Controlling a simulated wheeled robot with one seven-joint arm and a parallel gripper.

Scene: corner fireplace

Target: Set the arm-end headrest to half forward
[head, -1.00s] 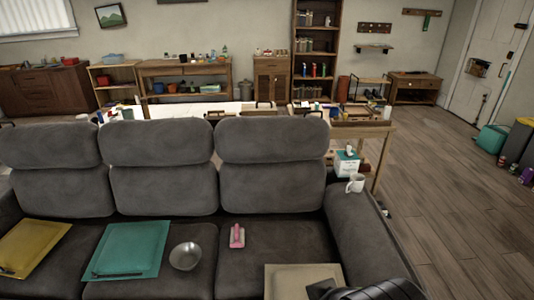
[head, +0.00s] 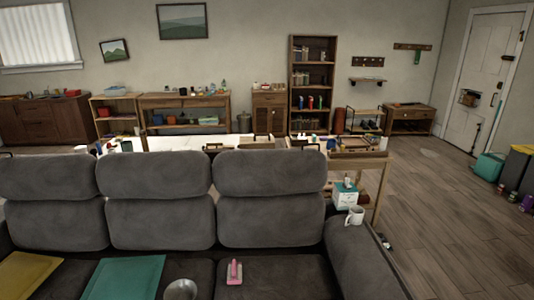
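A dark grey sofa fills the lower part of the head view, with three padded headrests above its back cushions. The headrest at the right, nearest the sofa arm (head: 362,262), is the arm-end headrest (head: 270,173). It stands upright above its back cushion (head: 270,221), with a dark seam between them. The middle headrest (head: 155,175) and the left headrest (head: 45,177) look about equally upright. The exact tilt of each is hard to tell from the front. My gripper is not in view.
A white mug (head: 355,215) stands on the sofa arm. Tables stand close behind the sofa. Open floor (head: 440,230) lies at the right.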

